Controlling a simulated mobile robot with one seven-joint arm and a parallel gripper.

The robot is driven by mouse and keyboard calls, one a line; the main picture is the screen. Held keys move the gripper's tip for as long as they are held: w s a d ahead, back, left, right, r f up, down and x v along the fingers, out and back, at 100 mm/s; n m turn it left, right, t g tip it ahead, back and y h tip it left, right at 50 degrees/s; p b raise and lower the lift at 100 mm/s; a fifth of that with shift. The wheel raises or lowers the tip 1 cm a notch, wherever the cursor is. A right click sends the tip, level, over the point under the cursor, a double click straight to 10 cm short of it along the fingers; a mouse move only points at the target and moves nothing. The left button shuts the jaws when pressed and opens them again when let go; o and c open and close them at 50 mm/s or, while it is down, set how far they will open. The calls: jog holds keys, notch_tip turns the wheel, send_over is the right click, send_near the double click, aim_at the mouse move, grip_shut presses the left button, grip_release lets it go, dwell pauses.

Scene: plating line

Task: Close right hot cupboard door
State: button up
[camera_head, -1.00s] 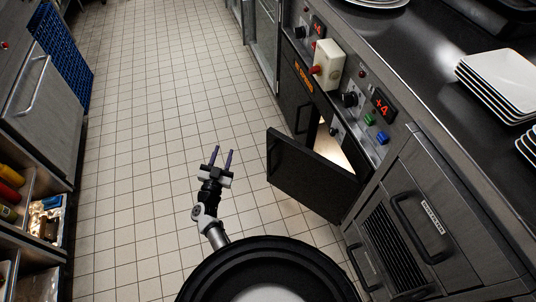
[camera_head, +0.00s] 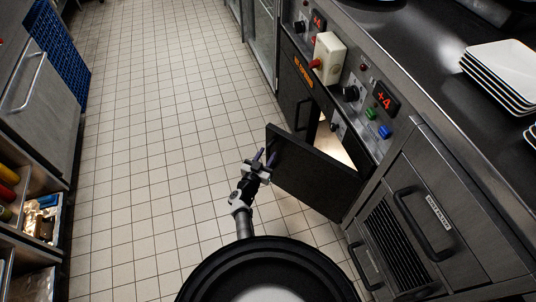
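The right hot cupboard door (camera_head: 312,172) is dark and stands wide open, swung out over the floor. Its free edge is at the left, and the lit cupboard inside (camera_head: 333,146) shows above it. Nothing is seen between the fingers. The left hot cupboard door (camera_head: 296,88) looks shut.
A control panel with knobs, displays and a cream box (camera_head: 328,58) runs above the cupboard. Drawers (camera_head: 435,215) stand to the right. White plates (camera_head: 500,72) are stacked on the counter. The tiled floor (camera_head: 160,130) to the left is clear. Shelves with bottles (camera_head: 8,175) stand at far left.

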jog(key=shift+x, duration=1)
grip_shut()
